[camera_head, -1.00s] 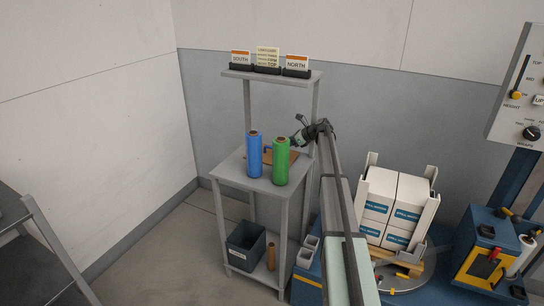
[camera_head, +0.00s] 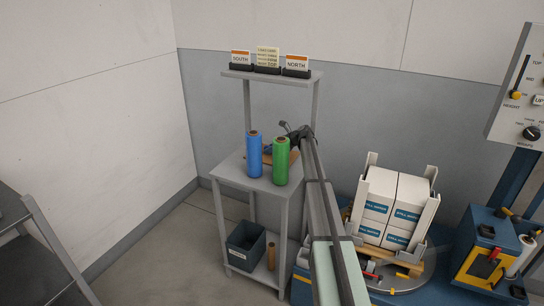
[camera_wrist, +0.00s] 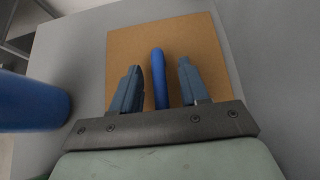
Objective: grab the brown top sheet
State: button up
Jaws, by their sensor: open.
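The brown top sheet (camera_wrist: 193,41) lies flat on the grey stand's tabletop (camera_wrist: 262,80) and fills the upper middle of the wrist view. A blue bar-like piece (camera_wrist: 158,62), perhaps a handle, shows on the sheet between my fingers. My gripper (camera_wrist: 160,82) is open over the sheet, with one finger on each side of the blue piece. I cannot tell whether the fingers touch it. In the head view the sheet (camera_head: 266,158) is mostly hidden behind the blue and green rolls, and my gripper is hidden there too.
A blue roll (camera_head: 253,154) and a green roll (camera_head: 281,162) stand upright on the tabletop in front of the sheet. A shelf with SOUTH and NORTH cards (camera_head: 296,63) is above. Stacked white boxes (camera_head: 393,210) stand on a pallet to the right.

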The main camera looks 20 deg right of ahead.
grip_shut()
dwell(0.5)
